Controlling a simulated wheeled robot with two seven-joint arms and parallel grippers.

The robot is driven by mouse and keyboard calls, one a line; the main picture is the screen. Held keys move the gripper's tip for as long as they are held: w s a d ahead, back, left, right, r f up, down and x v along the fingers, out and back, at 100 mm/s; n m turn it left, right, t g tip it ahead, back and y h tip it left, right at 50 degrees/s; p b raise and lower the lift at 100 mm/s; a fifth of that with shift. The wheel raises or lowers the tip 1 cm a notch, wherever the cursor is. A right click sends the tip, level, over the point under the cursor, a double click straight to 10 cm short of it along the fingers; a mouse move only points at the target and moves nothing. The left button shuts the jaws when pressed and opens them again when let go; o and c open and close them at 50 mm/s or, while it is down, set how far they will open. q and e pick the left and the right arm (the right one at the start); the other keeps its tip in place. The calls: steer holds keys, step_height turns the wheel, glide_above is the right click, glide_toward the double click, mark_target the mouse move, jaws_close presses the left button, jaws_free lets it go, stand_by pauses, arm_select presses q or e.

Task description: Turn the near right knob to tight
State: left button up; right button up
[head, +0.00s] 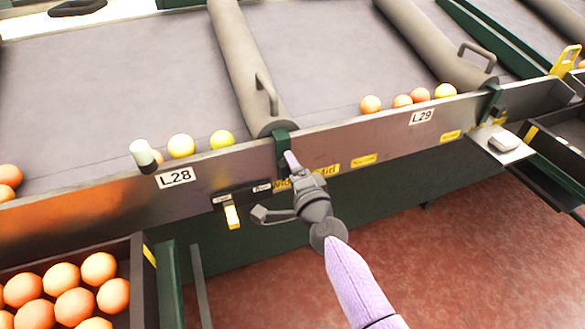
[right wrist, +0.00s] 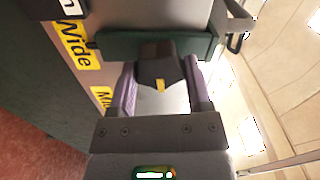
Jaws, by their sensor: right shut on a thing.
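The near right knob (right wrist: 157,66) is black with a yellow mark on its near edge. In the right wrist view it sits between the two purple fingers of my right gripper (right wrist: 161,84), in front of a dark green bracket (right wrist: 115,45). The gripper is shut on it. In the head view my right gripper (head: 291,162) is at the green bracket on the metal rail between L28 and L29, and it hides the knob. Yellow "Wide" (right wrist: 73,43) and "Mid" labels are beside the knob. My left gripper is not in view.
A dark plate with a yellow lever (head: 232,216) is on the rail to the left. Oranges and yellow fruit lie along the rail on the grey belts (head: 110,80). A crate of oranges (head: 138,270) stands at lower left. Red floor (head: 470,240) is open at lower right.

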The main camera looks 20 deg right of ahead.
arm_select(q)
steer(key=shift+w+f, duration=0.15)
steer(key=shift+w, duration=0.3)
arm_select(e)
steer(key=shift+f+m, duration=0.1)
steer(key=shift+m, duration=0.7)
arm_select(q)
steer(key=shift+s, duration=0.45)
arm_select(e)
steer(key=o, duration=1.3)
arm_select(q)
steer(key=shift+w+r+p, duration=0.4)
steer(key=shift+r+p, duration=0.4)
arm_select(e)
steer(key=s, duration=1)
steer(key=shift+d, duration=0.15)
